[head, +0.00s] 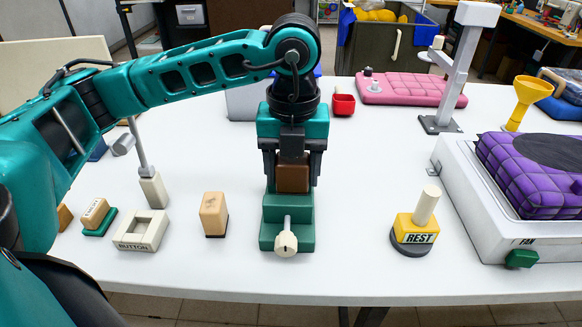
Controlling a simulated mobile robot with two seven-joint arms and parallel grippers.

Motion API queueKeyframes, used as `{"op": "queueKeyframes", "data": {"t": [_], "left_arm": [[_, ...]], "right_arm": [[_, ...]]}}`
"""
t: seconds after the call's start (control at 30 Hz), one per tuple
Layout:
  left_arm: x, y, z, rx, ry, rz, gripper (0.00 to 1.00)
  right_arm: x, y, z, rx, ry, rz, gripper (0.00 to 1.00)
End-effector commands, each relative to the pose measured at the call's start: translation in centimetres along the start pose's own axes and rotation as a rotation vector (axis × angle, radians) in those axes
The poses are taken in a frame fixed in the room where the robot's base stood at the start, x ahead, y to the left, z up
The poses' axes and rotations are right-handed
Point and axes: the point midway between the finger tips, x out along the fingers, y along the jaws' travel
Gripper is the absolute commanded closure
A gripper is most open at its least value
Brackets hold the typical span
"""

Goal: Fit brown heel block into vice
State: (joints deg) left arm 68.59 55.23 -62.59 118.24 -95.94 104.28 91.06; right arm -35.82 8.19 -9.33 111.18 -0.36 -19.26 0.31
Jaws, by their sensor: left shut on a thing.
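My left gripper (293,172) comes down from above at the middle of the table and is shut on the brown heel block (292,180). The block sits upright between its two dark fingers. The green vice (287,238) stands directly below, with a pale screw knob (286,242) at its front. The block's lower edge meets the top of the vice's front jaw in the picture. That jaw hides what lies behind it, so I cannot tell whether the block is between the jaws or above them. My right gripper is not in view.
A tan block (213,214) and a button frame (142,231) stand left of the vice. A yellow REST stand (414,228) is to the right. A white fan box (467,219) bears a purple bagged comforter (530,168). The white table (360,180) is clear between vice and REST stand.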

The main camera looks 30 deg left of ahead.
Motion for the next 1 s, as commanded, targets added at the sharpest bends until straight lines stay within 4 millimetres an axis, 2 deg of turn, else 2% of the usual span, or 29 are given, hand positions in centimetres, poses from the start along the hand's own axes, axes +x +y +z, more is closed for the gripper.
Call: {"op": "queueKeyframes", "data": {"t": [0.03, 1.0], "left_arm": [[0.37, -0.49, -0.64, 0.021, 0.015, 0.002, 0.72], [-0.02, -0.60, -0.52, 0.021, 0.062, -0.006, 0.72]], "right_arm": [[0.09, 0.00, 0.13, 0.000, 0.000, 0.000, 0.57], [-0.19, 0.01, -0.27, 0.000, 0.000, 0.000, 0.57]]}}
